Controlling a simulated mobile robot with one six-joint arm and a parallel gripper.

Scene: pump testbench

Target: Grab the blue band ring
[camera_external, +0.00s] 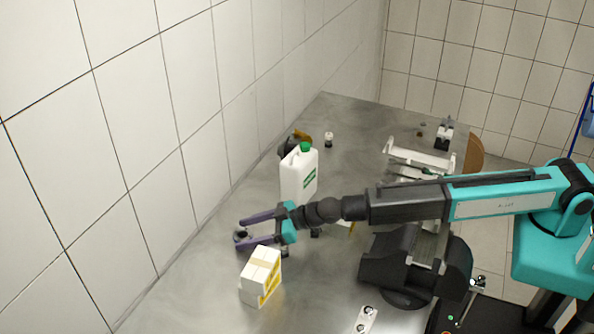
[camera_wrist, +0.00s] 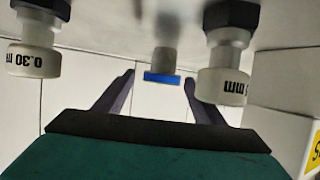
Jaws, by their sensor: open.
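The blue band ring (camera_wrist: 162,78) shows in the wrist view as a blue band around the end of a grey cylindrical part, whose far end is blurred. It lies between the two purple fingers of my gripper (camera_wrist: 159,84), with gaps visible on both sides. In the external view my gripper (camera_external: 241,231) is open, low over the metal bench near the tiled wall. A small dark part (camera_external: 240,235) sits between its fingertips there; its blue band cannot be made out.
Two white-ended parts with black tops, one marked 0.30 (camera_wrist: 34,60) and one marked mm (camera_wrist: 224,84), flank the ring. A white carton (camera_external: 260,275) stands close to my gripper. A white jug (camera_external: 299,174) with a green cap stands behind it.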

